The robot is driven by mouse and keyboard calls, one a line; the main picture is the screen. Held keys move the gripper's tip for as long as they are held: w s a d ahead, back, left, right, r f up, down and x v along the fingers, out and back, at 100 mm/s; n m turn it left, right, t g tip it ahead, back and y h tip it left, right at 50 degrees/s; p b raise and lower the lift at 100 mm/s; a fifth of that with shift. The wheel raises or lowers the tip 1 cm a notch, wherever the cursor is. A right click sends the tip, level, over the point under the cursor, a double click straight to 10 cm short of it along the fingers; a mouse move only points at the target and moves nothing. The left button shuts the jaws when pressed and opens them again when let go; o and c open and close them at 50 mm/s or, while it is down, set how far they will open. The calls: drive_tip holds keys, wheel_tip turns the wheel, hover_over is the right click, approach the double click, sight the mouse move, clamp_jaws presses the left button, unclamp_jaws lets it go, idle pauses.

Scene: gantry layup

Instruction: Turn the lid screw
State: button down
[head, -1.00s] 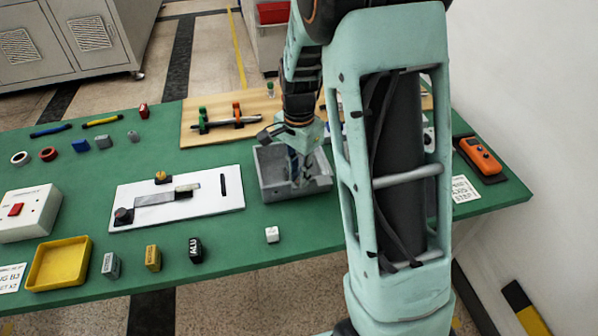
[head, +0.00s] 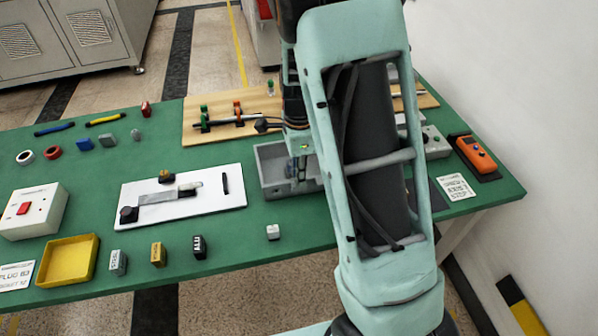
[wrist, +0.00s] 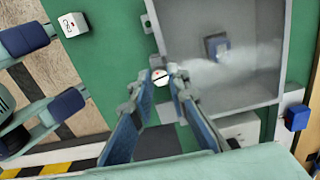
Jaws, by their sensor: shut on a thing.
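A grey box (head: 274,193) stands on the green table, partly behind my arm in the head view. My gripper (wrist: 168,76) is at the box's near corner. Its fingertips are closed around a small round white piece with a dark slot and a red mark, seemingly the lid screw (wrist: 160,77). In the head view my gripper (head: 301,172) points down at the box; its fingertips are hard to make out there.
A small white cube (head: 273,232) lies in front of the box. A white board (head: 215,202) with a metal bar is left of it. A wooden board (head: 192,124) with a rod is behind. An orange meter (head: 474,154) is at right.

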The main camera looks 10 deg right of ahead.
idle(0.3)
drive_tip(key=c, duration=1.8)
unclamp_jaws()
drive_tip(key=shift+c, duration=0.2)
wheel_tip(320, 180, up, 12)
